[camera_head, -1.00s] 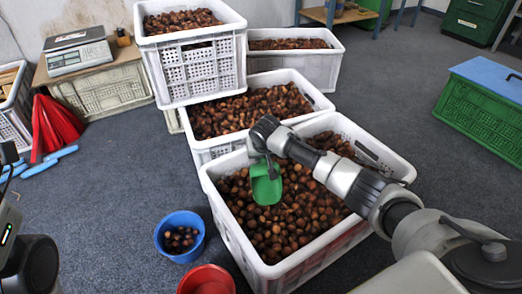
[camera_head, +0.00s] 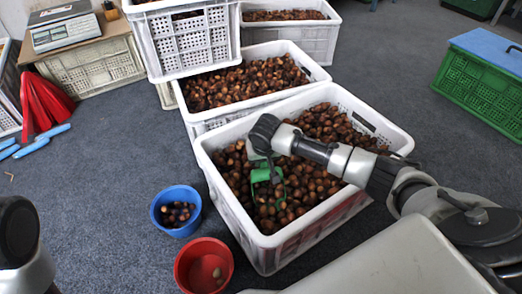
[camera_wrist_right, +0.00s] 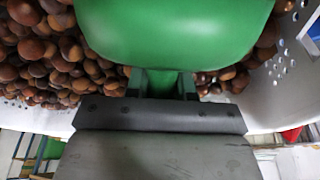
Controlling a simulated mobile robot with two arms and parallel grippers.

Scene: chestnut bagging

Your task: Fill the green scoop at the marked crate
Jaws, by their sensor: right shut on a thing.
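The green scoop (camera_head: 262,173) is in the front white crate (camera_head: 238,215), low among the chestnuts (camera_head: 318,190). Part of its bowl is hidden, seemingly by chestnuts. My right gripper (camera_head: 262,152) is above it, shut on its handle. In the right wrist view the smooth green scoop (camera_wrist_right: 180,35) fills the top middle, with its handle between the jaws (camera_wrist_right: 162,90) and chestnuts on both sides. How full the scoop is cannot be seen. I can make out no mark on the crate. My left gripper is not in view; only part of my left arm shows.
A blue bucket (camera_head: 172,228) holding some chestnuts and a red bowl (camera_head: 186,265) with a small pale thing inside stand left of the crate. More chestnut crates (camera_head: 305,55) stand behind. A green crate with a blue lid (camera_head: 478,98) is at right.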

